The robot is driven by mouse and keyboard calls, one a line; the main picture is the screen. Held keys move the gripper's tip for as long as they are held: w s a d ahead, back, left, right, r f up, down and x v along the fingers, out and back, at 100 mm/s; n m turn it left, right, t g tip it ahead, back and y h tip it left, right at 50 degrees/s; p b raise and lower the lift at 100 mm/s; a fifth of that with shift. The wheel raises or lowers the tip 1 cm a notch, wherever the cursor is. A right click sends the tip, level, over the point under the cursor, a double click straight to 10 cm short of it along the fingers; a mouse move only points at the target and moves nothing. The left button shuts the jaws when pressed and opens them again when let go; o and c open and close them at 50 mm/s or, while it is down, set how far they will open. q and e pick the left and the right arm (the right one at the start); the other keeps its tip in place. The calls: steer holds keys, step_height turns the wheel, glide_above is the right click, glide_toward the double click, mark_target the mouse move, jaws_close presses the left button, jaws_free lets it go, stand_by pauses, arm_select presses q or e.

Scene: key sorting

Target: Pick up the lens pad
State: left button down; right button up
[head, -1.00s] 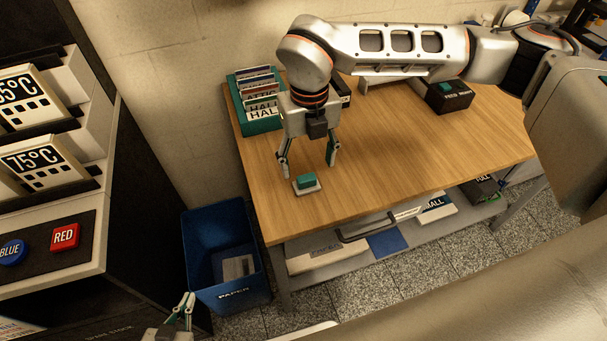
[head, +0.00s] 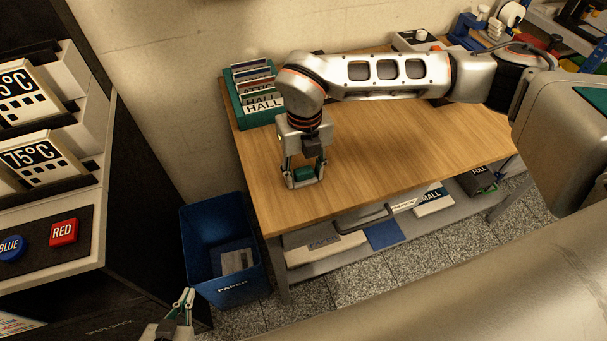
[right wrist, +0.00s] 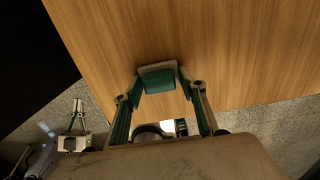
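The lens pad is a teal block on a thin pale plate (head: 304,174), lying near the front left of the wooden table. My right gripper (head: 305,181) points down over it, one finger on each side. In the right wrist view the lens pad (right wrist: 158,78) sits between the fingertips (right wrist: 159,84), which appear to touch its sides. The pad looks level and at the table top; whether it is lifted cannot be told. My left gripper (head: 186,293) is low at the bottom left, away from the table, with nothing visible in it.
A teal rack of labelled cards (head: 240,112) stands at the table's back left. A blue paper bin (head: 191,240) is by the table's left front. A black cabinet with RED (head: 63,232) and BLUE buttons is at far left. The table's middle (head: 400,135) is clear.

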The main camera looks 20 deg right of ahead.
mark_target(305, 172)
steer(key=shift+r, duration=0.1)
step_height(305, 172, up, 20)
stand_by(0.7)
steer(key=shift+o, duration=0.6)
steer(key=shift+c, duration=0.8)
